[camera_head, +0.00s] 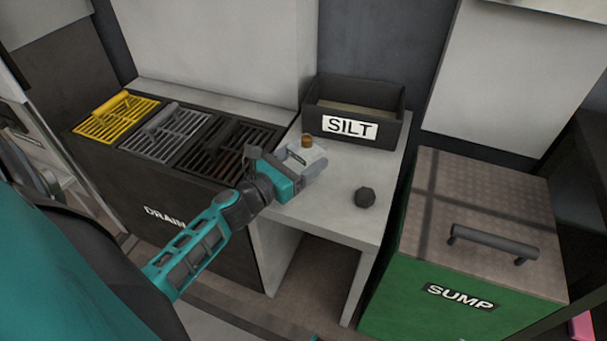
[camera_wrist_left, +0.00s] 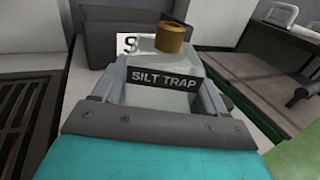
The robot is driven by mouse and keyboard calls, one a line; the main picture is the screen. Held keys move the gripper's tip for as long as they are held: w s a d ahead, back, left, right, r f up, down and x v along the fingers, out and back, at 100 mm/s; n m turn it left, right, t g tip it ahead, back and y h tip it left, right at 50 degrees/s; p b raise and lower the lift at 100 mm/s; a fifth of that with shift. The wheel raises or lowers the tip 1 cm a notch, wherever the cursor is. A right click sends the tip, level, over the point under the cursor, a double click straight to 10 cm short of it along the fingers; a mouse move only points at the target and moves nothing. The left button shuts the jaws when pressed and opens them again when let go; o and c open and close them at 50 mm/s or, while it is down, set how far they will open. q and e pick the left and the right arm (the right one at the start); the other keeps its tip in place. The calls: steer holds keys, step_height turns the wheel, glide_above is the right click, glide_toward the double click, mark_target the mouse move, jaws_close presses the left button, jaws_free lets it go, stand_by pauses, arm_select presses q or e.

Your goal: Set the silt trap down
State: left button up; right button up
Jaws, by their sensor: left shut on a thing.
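The silt trap (camera_wrist_left: 160,88) is a pale translucent box with a dark SILT TRAP label and a brass-coloured cap on top. My left gripper (camera_head: 301,167) is shut on it, with one finger along each side in the left wrist view. In the head view the silt trap (camera_head: 315,165) is over the light grey table (camera_head: 338,215), in front of the SILT bin. I cannot tell whether its base touches the tabletop. My right gripper is not in view.
The dark SILT bin (camera_head: 311,109) stands at the table's back. A dark lump (camera_head: 365,197) lies on the table's right part. The drain unit (camera_head: 140,190) with yellow, grey and black grates is left. The green SUMP box (camera_head: 437,309) is right. The table's front is clear.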

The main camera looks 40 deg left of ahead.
mark_target(303, 169)
arm_select(q)
step_height(303, 169, down, 3)
steer(key=shift+f+b, duration=0.1)
steer(key=shift+b, duration=0.65)
steer(key=shift+f, duration=0.3)
steer(key=shift+r, duration=0.15)
steer(key=shift+f, duration=0.2)
steer(key=o, duration=1.3)
